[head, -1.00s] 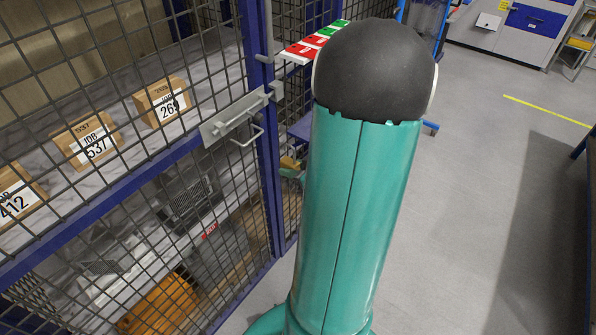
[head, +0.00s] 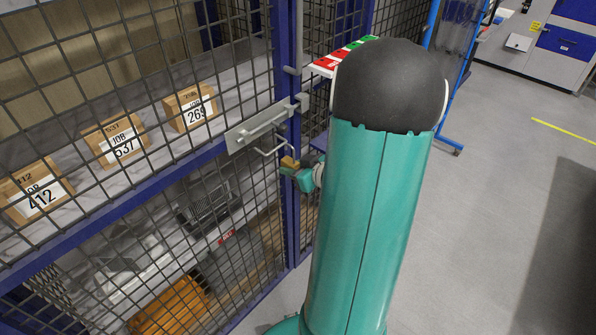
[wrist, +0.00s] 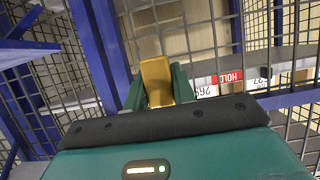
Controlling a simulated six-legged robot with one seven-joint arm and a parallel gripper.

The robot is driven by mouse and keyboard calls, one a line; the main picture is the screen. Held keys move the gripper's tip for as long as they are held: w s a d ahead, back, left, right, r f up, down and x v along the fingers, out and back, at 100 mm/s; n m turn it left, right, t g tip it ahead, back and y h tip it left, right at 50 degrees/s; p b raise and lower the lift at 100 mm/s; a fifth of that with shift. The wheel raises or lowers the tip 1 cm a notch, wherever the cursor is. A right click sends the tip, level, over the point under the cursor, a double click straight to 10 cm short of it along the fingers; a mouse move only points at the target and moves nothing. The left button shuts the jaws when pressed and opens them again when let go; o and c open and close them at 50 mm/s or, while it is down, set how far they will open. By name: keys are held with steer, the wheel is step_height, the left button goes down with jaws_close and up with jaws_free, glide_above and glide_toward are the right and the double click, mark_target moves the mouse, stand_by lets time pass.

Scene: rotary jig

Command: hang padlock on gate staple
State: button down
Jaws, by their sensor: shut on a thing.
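The brass padlock (head: 289,162) is between the jaws of my gripper (head: 292,172), just right of and below the bent bolt handle on the gate. In the wrist view the padlock (wrist: 156,82) stands up between the two teal fingers, which are shut on it. Its shackle is not clear in either view. The gate (head: 110,185) is blue-framed mesh and carries a grey bolt plate (head: 258,128). Grey fittings (head: 299,103) sit at the blue post right of the plate. I cannot tell which of them is the staple. The padlock looks apart from them.
Boxes labelled 412 (head: 38,192), 537 (head: 115,138) and 269 (head: 190,107) sit on the shelf behind the mesh. A red and green tag board (head: 342,57) is beyond the post. Open grey floor (head: 490,200) lies to the right.

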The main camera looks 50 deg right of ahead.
steer(key=shift+x, duration=2.65)
steer(key=shift+f, duration=0.1)
steer(key=c, duration=1.1)
jaws_free()
steer(key=shift+s, duration=0.2)
steer(key=v, duration=1.3)
steer(key=shift+s+r, duration=0.2)
steer(key=shift+s, duration=0.05)
